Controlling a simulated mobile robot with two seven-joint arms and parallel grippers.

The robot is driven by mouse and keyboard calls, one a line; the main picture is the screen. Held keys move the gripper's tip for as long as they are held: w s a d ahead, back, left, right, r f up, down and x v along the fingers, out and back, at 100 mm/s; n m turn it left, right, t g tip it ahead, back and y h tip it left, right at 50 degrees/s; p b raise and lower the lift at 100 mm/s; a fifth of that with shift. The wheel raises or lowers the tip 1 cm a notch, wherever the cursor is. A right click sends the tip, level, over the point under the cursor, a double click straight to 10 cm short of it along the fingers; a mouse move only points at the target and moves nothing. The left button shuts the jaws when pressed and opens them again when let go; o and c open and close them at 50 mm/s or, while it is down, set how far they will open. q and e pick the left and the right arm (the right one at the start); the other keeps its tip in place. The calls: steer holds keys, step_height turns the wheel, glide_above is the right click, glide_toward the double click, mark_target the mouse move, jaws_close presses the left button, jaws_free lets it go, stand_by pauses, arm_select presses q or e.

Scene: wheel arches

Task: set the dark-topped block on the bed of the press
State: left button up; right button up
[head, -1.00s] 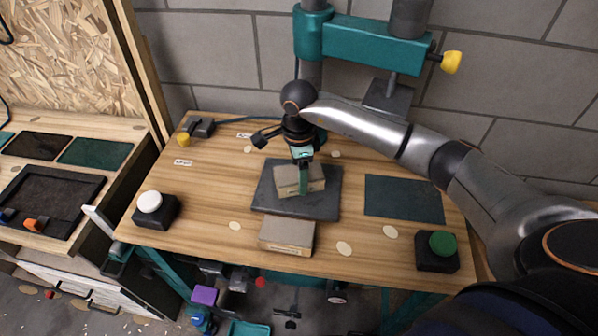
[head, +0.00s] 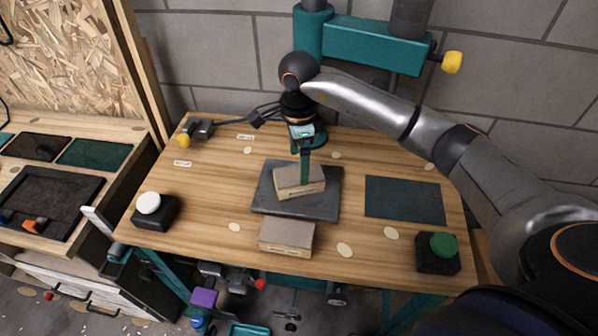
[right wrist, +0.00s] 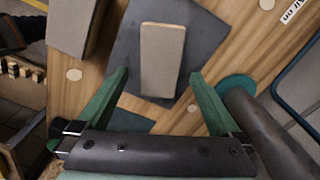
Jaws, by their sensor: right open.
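A tan block with a dull grey-brown top (head: 290,190) lies flat on the dark square bed plate (head: 325,207) of the press. It also shows in the right wrist view (right wrist: 162,58). A second tan block with a grey-brown top (head: 287,235) lies on the table in front of the plate, partly overlapping its edge in the picture. My right gripper (head: 305,182) is over the back of the block on the plate. In the right wrist view its green fingers (right wrist: 158,74) stand apart, with the block beyond and between them. My left gripper is out of view.
The teal press frame (head: 375,45) rises at the back, its ram hidden behind my arm. A dark mat (head: 404,200) lies right of the plate. A green button (head: 443,244) and a white button (head: 149,203) stand at the table's front corners.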

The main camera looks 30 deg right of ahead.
step_height(320, 180, up, 7)
stand_by(0.3)
steer(key=shift+f, duration=0.15)
stand_by(1.1)
